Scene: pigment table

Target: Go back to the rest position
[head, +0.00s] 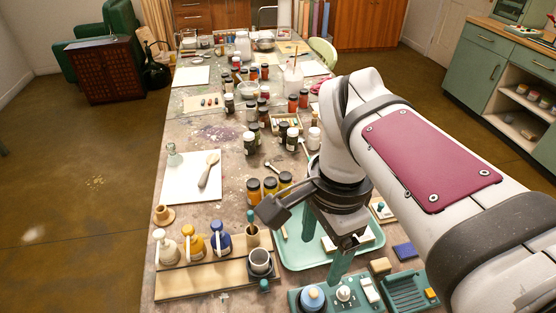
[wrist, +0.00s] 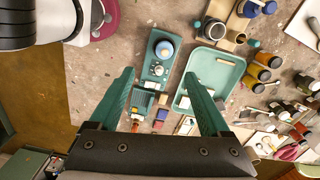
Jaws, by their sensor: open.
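My gripper (head: 322,259) hangs over the near right part of the table, above the green tray (head: 290,262). Its two teal fingers are spread apart with nothing between them in the wrist view (wrist: 160,76). In the wrist view the control panel with a blue knob (wrist: 164,50) lies below the gap between the fingers, and the green tray (wrist: 218,58) lies on the right. My arm comes in from the right and hides part of the tray and table in the head view.
A wooden rack (head: 205,278) with white, yellow and blue bottles stands at the near left. Several jars (head: 268,187) stand close left of my gripper. A small blue block (head: 405,251) lies right of the tray.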

